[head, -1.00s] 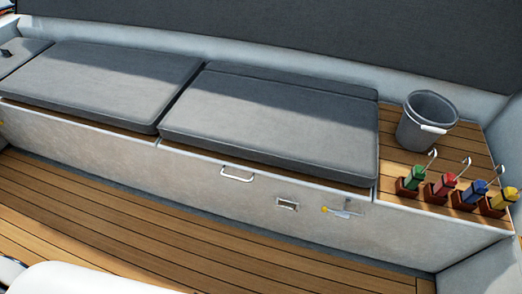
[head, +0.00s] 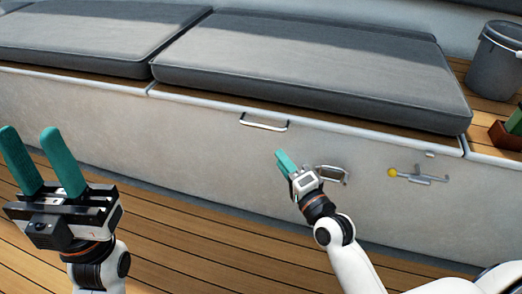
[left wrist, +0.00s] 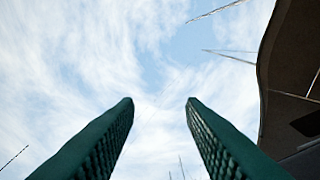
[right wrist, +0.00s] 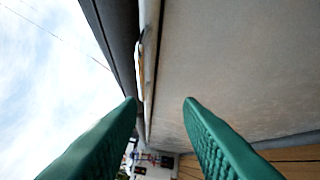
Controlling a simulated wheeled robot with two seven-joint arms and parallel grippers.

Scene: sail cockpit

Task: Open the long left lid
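The bench's front face carries a silver bar handle (head: 263,123), just below the rim of a shut lid (head: 330,117). A long grey cushion (head: 310,62) lies on this lid, and another cushion (head: 75,38) lies on the shut section to its left. My left gripper (head: 30,137) is open and empty, pointing up at the left; its wrist view (left wrist: 160,100) shows only sky between the fingers. My right gripper (head: 285,160) is near the bench front, below and right of the handle, apart from it. The right wrist view (right wrist: 160,100) shows its green fingers spread with nothing between.
A recessed metal fitting (head: 332,175) lies behind my right gripper on the bench front. A grey bucket (head: 495,62) stands on the bench's right end. The plank floor (head: 190,235) is clear in front.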

